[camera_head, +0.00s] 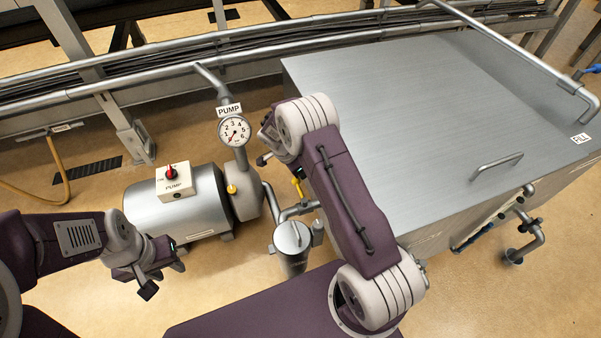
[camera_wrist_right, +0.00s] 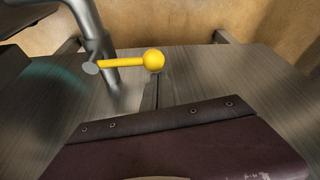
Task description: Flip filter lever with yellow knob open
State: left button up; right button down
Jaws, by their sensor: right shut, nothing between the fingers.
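The filter lever is a yellow bar ending in a round yellow knob (camera_wrist_right: 154,60). In the right wrist view it sticks out sideways from a grey pipe, with the knob at its right end. In the head view the yellow lever (camera_head: 298,187) shows beside my right forearm, above the metal filter canister (camera_head: 293,240). My right gripper (camera_head: 263,160) is shut and empty. Its narrow fingers (camera_wrist_right: 156,90) point at the knob in the wrist view; whether they touch it I cannot tell. My left gripper (camera_head: 163,279) is open and empty at the lower left.
A pump (camera_head: 180,215) with a red switch and a gauge (camera_head: 234,130) stands left of the filter. Another yellow part (camera_head: 231,189) sits on the pump. A large steel tank (camera_head: 430,100) fills the right. Pipes run along the back; floor is free at the left.

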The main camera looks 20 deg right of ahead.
jog(key=shift+a+n, duration=0.3)
jog(key=shift+n, duration=0.1)
jog(key=shift+w+a+n+t+b, duration=0.15)
jog(key=shift+a+n+t+b, duration=0.25)
jog(key=shift+a+n, duration=0.55)
jog(key=s+a+n+t+y+b, duration=0.2)
jog(key=s+a+n+b, duration=0.5)
jog(key=n, duration=0.5)
jog(key=shift+a+n+t+y, duration=0.35)
jog(key=shift+a+y, duration=0.45)
jog(key=shift+a, duration=0.25)
jog(key=shift+s+f, duration=0.1)
jog(key=shift+s, duration=0.1)
